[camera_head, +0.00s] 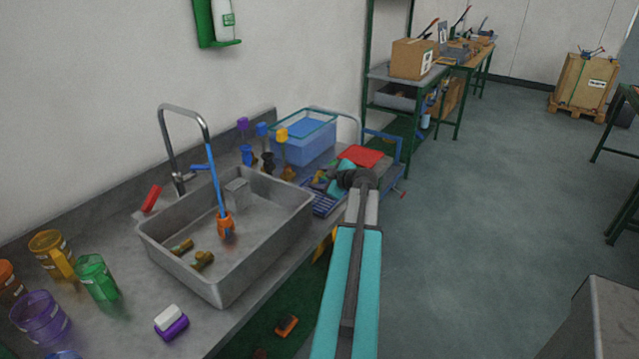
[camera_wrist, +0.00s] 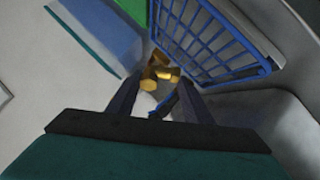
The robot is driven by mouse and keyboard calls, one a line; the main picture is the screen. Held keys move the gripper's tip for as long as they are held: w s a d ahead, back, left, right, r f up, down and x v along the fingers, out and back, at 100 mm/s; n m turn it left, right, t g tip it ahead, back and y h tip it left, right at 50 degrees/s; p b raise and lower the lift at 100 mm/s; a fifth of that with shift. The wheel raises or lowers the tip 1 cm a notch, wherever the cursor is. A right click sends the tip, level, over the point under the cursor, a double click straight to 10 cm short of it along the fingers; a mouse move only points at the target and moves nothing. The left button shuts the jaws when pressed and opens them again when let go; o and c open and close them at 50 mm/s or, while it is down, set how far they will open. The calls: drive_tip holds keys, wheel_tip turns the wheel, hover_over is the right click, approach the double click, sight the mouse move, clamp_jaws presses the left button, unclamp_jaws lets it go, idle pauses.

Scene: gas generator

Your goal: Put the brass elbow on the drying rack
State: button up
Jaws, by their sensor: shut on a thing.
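My gripper (camera_wrist: 158,84) is shut on a brass elbow (camera_wrist: 155,74), which shows between the dark fingertips in the wrist view. Its full shape is partly hidden, and more than one brass piece may be there. The drying rack, a blue wire frame (camera_wrist: 222,42), lies just beyond and to the right of the fingertips in the wrist view. In the head view the blue rack (camera_head: 326,205) stands at the right end of the counter, partly hidden by my arm. I cannot tell whether the elbow touches the rack.
The metal sink (camera_head: 300,209) holds two brass fittings (camera_head: 203,259) and an orange-ended blue hose (camera_head: 226,225). Coloured jars (camera_head: 95,278) and a sponge (camera_head: 172,325) are at the lower left.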

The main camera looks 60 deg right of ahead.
drive_tip(key=shift+f, duration=1)
drive_tip(key=shift+f, duration=0.1)
drive_tip(key=o, duration=1.1)
drive_tip(key=b+v, duration=0.2)
drive_tip(key=v, duration=1)
drive_tip(key=shift+s, duration=0.1)
